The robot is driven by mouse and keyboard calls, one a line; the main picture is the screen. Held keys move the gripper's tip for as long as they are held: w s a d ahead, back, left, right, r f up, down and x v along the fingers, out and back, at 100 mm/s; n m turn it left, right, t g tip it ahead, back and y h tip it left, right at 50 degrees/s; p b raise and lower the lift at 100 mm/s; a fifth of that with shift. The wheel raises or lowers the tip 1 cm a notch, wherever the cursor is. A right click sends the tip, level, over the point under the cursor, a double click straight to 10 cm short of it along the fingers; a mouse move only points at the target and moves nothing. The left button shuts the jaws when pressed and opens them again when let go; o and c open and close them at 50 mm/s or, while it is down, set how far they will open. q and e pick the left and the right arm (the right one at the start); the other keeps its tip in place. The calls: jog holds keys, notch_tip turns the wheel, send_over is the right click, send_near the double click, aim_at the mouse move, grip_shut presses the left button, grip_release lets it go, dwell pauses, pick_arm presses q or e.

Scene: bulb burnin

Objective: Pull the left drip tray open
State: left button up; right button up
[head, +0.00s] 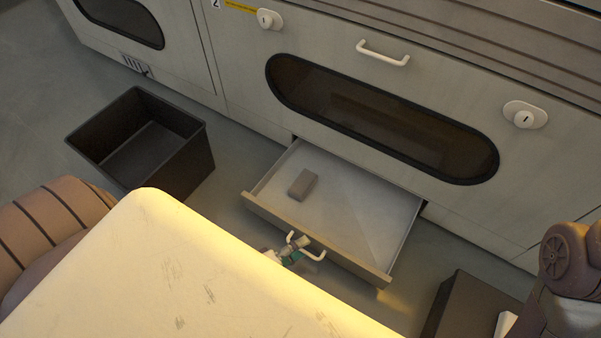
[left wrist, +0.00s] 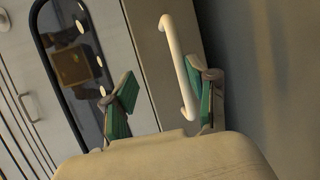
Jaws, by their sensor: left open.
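The left drip tray (head: 345,195) is a shallow pale drawer low in the cabinet, standing well out of its slot, with a grey block lying in it. Its white bar handle (head: 312,254) is on the front panel. My left gripper (head: 290,252) is at this handle, partly hidden behind my own pale arm cover. In the left wrist view my left gripper (left wrist: 165,88) is open, with green pads on its fingers. The white handle (left wrist: 177,65) shows between the fingers, closer to the right one. Contact cannot be told. My right gripper is not in view.
A black open bin (head: 150,140) stands on the floor left of the tray. A dark box (head: 470,305) stands at lower right. Above the tray is a cabinet door with an oval window (head: 380,115), a handle (head: 383,53) and locks. Some floor is bare around the tray.

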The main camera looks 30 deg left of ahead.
pick_arm(q)
jog(key=o, duration=0.7)
jog(key=r, duration=0.3)
jog(key=w+r, duration=0.1)
jog(key=r, duration=0.1)
jog(key=shift+r, duration=0.35)
notch_tip(320, 180, up, 2)
jog(key=shift+a+r, duration=0.1)
jog(key=shift+a, duration=0.05)
jog(key=c, duration=0.3)
jog(key=shift+s+r, duration=0.1)
jog(key=shift+r, duration=0.1)
jog(key=c, duration=0.4)
jog(key=shift+s+f, duration=0.1)
jog(key=shift+f, duration=0.1)
jog(key=shift+f, duration=0.1)
